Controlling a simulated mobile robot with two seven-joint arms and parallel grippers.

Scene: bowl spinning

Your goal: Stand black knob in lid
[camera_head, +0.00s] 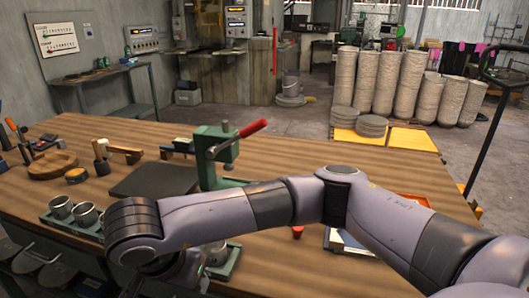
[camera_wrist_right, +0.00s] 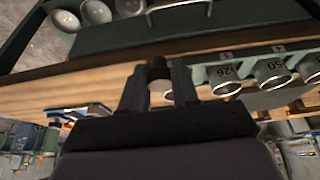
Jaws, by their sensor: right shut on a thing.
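My right gripper (camera_wrist_right: 158,72) is shut on a small dark piece, which I take to be the black knob (camera_wrist_right: 157,68), held upright between its fingertips in the right wrist view. In the head view my right arm reaches across to the lower left, and its fingers and the knob cannot be made out there. Round metal pieces (camera_head: 52,272) lie at the lower left, below the table edge; similar ones (camera_wrist_right: 96,12) show at the top of the wrist view. I cannot tell which is the lid. My left gripper is in neither view.
Metal cups (camera_head: 60,207) stand in a green rack on the wooden table (camera_head: 290,160); numbered cups (camera_wrist_right: 272,72) show close to the right finger in the wrist view. A green press (camera_head: 215,148) with a red handle stands behind my arm.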

